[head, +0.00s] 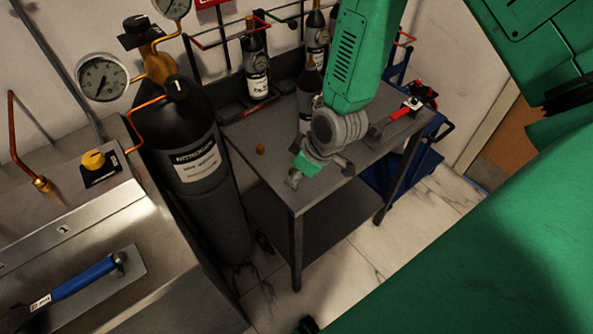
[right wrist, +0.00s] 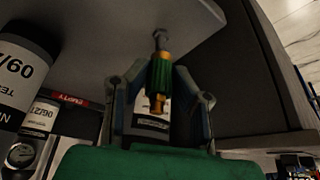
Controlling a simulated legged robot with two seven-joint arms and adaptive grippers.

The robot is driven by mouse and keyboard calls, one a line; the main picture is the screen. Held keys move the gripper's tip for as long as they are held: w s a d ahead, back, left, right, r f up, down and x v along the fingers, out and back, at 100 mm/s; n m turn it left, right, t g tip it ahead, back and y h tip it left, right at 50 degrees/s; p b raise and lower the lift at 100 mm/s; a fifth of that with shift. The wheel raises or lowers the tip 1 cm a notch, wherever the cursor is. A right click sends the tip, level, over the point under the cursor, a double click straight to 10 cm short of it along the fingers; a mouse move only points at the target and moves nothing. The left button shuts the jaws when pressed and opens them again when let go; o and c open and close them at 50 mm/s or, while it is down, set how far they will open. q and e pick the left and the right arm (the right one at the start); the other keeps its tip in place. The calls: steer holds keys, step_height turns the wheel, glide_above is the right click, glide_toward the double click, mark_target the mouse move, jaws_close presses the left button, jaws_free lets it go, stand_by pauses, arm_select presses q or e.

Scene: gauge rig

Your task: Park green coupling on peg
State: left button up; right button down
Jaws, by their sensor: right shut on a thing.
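The green coupling (right wrist: 161,75), with brass ends, is between the fingertips of my right gripper (right wrist: 160,98) in the right wrist view. The gripper is shut on it. A short grey metal stub (right wrist: 160,40) lies in line with the coupling's far end; I cannot tell if it is the peg or whether the coupling is fitted to it. In the head view my right gripper (head: 306,178) is over the near edge of the grey cart (head: 262,173). My left gripper is not in view.
A tall black gas cylinder (head: 190,150) stands left of the cart. Dark bottles (head: 256,75) stand at its back. A red-handled tool (head: 400,112) lies at its right. A blue-handled tool (head: 82,283) lies on the steel bench.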

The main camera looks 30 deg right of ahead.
steer(key=shift+a+r, duration=0.15)
steer(key=shift+a, duration=0.3)
steer(key=shift+d, duration=1.25)
steer(key=shift+d+f, duration=0.25)
steer(key=shift+d, duration=0.4)
steer(key=shift+a+r, duration=0.15)
steer(key=shift+a, duration=0.35)
steer(key=shift+a+r, duration=0.1)
steer(key=shift+a, duration=0.3)
steer(key=shift+d+f, duration=0.45)
steer(key=shift+d, duration=0.3)
steer(key=shift+d+f, duration=0.15)
steer(key=shift+f, duration=0.2)
steer(key=shift+a+f+b, duration=0.2)
steer(key=shift+a+b, duration=0.25)
steer(key=shift+a, duration=0.25)
steer(key=shift+d+f, duration=0.15)
steer(key=shift+d, duration=0.25)
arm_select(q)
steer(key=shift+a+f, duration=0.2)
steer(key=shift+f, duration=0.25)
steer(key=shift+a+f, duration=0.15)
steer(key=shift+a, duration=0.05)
arm_select(e)
steer(key=shift+a+f, duration=0.15)
steer(key=shift+a, duration=0.1)
